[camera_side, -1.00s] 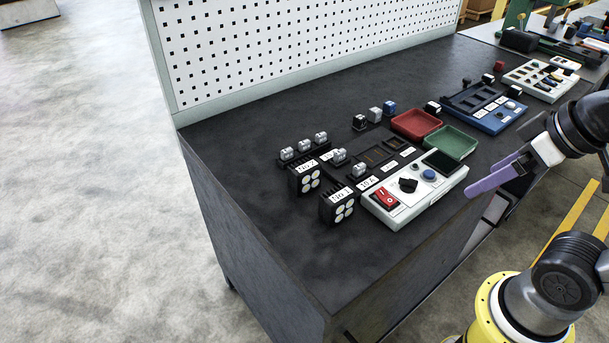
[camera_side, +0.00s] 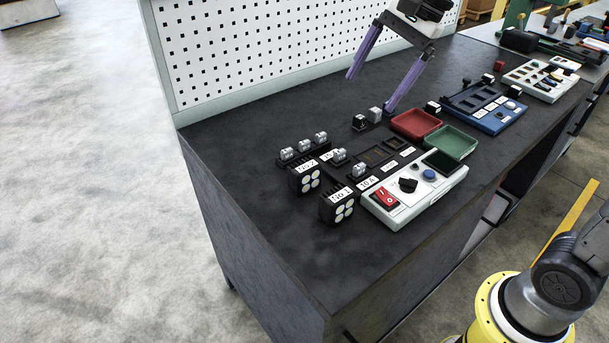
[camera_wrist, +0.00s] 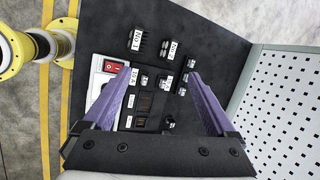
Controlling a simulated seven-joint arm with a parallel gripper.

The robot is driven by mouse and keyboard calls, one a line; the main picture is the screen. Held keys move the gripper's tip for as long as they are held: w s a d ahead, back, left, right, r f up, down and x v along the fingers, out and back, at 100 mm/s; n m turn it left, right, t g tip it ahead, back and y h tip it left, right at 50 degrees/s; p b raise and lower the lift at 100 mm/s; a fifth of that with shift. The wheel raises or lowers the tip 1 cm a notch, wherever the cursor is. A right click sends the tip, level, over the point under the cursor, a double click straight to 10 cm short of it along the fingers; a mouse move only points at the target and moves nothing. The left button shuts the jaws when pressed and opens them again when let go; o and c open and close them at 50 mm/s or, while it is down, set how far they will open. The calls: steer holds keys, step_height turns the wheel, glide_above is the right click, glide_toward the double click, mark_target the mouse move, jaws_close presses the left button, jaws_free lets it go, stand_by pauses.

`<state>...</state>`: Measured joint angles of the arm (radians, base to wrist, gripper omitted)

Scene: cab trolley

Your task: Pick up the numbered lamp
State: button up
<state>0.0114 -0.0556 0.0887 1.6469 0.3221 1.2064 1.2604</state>
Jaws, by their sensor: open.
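Two black numbered lamps, each with round white lenses and a white label, stand at the near left of the bench in the side view. One lamp (camera_side: 305,178) is farther back, by the small metal parts; the other lamp (camera_side: 338,208) is nearer, beside the white control box. In the wrist view, one lamp (camera_wrist: 136,40) is at upper centre and the other lamp (camera_wrist: 171,49) is to its right. My gripper (camera_side: 368,91) has long purple fingers spread wide and empty, above the back of the bench. In the wrist view, my gripper (camera_wrist: 158,74) spans the small parts, with the lamps beyond its fingertips.
The white control box (camera_side: 444,186) has a red switch. Behind it are a red tray (camera_side: 416,124), a green tray (camera_side: 451,142) and several small metal parts. A pegboard (camera_side: 300,45) borders the back. The bench's left end is bare.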

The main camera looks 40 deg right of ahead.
steer(key=w+a+f+m+g, duration=0.1)
steer(key=w+f+m, duration=0.1)
steer(key=w+f, duration=0.35)
steer(key=g+y, duration=0.1)
steer(key=g, duration=0.1)
glide_toward(305, 163)
steer(key=shift+m, duration=0.3)
steer(key=x, duration=0.7)
steer(key=shift+a+f, duration=0.1)
steer(key=shift+f, duration=0.2)
steer(key=shift+x, duration=3)
steer(key=shift+s+a, duration=0.1)
steer(key=shift+r, duration=0.1)
jaws_close()
